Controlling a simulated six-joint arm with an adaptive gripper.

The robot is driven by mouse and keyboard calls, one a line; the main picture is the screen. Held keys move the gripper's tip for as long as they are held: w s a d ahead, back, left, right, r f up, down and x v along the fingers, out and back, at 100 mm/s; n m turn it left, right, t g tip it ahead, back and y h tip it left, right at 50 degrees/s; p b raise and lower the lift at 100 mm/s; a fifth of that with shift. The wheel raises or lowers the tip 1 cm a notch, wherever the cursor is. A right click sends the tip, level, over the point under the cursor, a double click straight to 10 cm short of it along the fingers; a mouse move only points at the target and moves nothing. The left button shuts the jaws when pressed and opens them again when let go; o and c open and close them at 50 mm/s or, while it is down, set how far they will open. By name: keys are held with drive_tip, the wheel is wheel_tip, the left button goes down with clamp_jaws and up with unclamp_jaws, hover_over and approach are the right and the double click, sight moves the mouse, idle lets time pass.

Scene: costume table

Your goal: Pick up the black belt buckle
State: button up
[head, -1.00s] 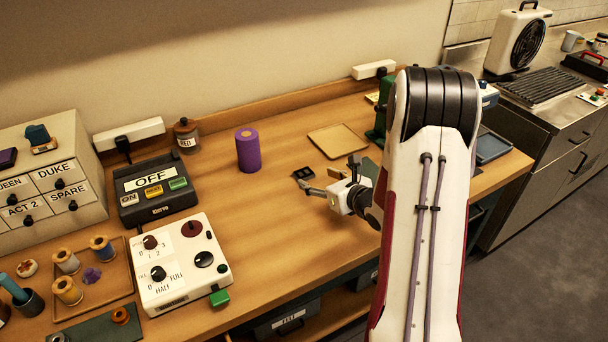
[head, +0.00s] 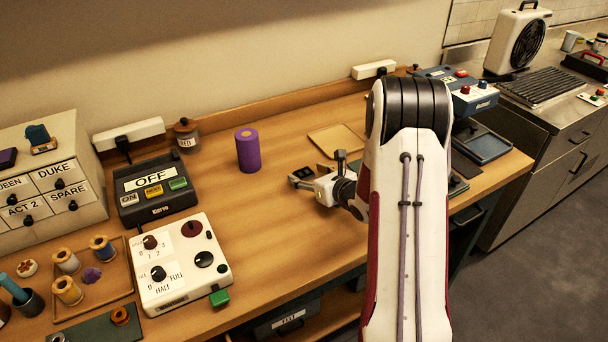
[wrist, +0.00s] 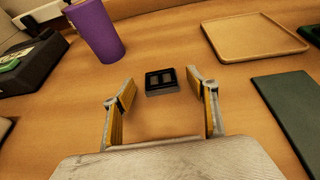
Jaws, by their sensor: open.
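The black belt buckle (wrist: 161,81) lies flat on the wooden table in the wrist view, just beyond and between my gripper's (wrist: 163,92) open fingertips. It looks like a small dark rectangle with two openings. In the head view the buckle (head: 302,173) shows partly, close to my gripper (head: 318,169). My gripper is open and empty, low near the table, with one finger on each side of the space in front of the buckle. No contact with the buckle is visible.
A purple cylinder (head: 248,150) stands behind and left of the buckle. A shallow tan tray (wrist: 255,37) lies to the right, with a dark green mat (wrist: 292,107) nearer. A white control box (head: 182,262) sits farther left. The wood around the buckle is clear.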

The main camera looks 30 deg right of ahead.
drive_tip(key=shift+w+f, duration=0.25)
drive_tip(key=shift+w, duration=0.35)
drive_tip(key=c, duration=1.2)
